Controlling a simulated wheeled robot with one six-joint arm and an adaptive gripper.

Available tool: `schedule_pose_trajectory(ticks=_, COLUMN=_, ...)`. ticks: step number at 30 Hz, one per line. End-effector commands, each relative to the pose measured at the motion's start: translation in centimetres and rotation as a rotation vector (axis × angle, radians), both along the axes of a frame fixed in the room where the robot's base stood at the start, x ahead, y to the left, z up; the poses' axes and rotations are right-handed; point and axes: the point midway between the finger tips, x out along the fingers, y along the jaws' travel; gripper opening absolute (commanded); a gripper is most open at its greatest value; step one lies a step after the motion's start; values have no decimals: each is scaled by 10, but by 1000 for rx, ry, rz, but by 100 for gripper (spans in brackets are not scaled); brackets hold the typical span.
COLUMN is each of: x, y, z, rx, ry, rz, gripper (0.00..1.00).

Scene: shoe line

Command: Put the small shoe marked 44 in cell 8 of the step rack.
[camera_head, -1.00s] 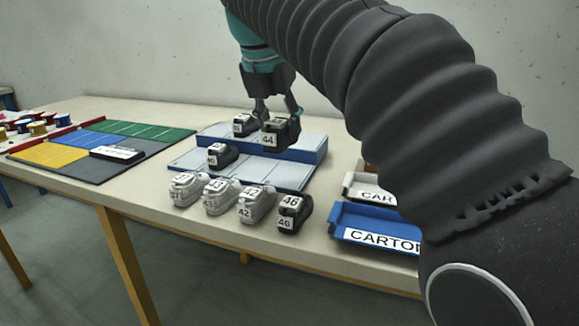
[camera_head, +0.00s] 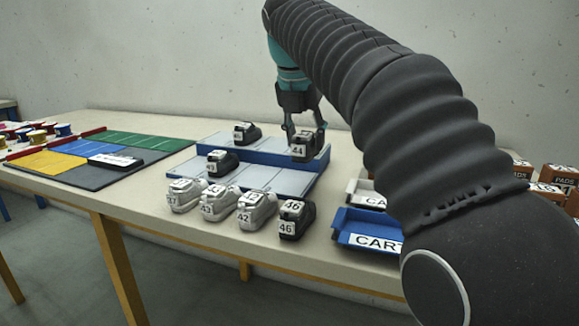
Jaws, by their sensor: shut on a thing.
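The small dark shoe marked 44 (camera_head: 301,147) is at the right end of the upper step of the step rack (camera_head: 270,158). My gripper (camera_head: 306,132) is shut on this shoe from above. Whether the shoe rests on the step or hangs just over it, I cannot tell. The rack has a grey top with pale cell lines and a blue riser. A dark shoe (camera_head: 246,133) stands on the upper step further left, and another dark shoe (camera_head: 221,163) stands on the lower step at the left. Cell numbers are not legible.
In front of the rack stand white shoes marked 43 (camera_head: 219,203) and 42 (camera_head: 257,210), another white shoe (camera_head: 185,194) and a dark shoe marked 46 (camera_head: 295,218). A blue carton tray (camera_head: 345,224) lies right. A coloured mat (camera_head: 120,142) lies left. Pads boxes (camera_head: 562,173) stand far right.

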Motion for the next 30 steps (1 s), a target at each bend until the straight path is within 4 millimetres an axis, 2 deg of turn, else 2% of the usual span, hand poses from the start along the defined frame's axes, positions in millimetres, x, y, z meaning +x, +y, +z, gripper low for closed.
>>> schedule_pose_trajectory(ticks=3, x=8, y=19, z=-13, rx=0, ry=1, rz=2, gripper=11)
schedule_pose_trajectory(ticks=8, x=13, y=30, z=-19, rx=1, ry=-1, rz=2, gripper=11)
schedule_pose_trajectory(ticks=11, x=13, y=32, z=-27, rx=1, ry=0, rz=0, gripper=11)
schedule_pose_trajectory(ticks=18, x=13, y=31, z=-58, rx=0, ry=0, rz=0, gripper=11)
schedule_pose_trajectory(ticks=30, x=13, y=31, z=-62, rx=1, ry=0, rz=0, gripper=11)
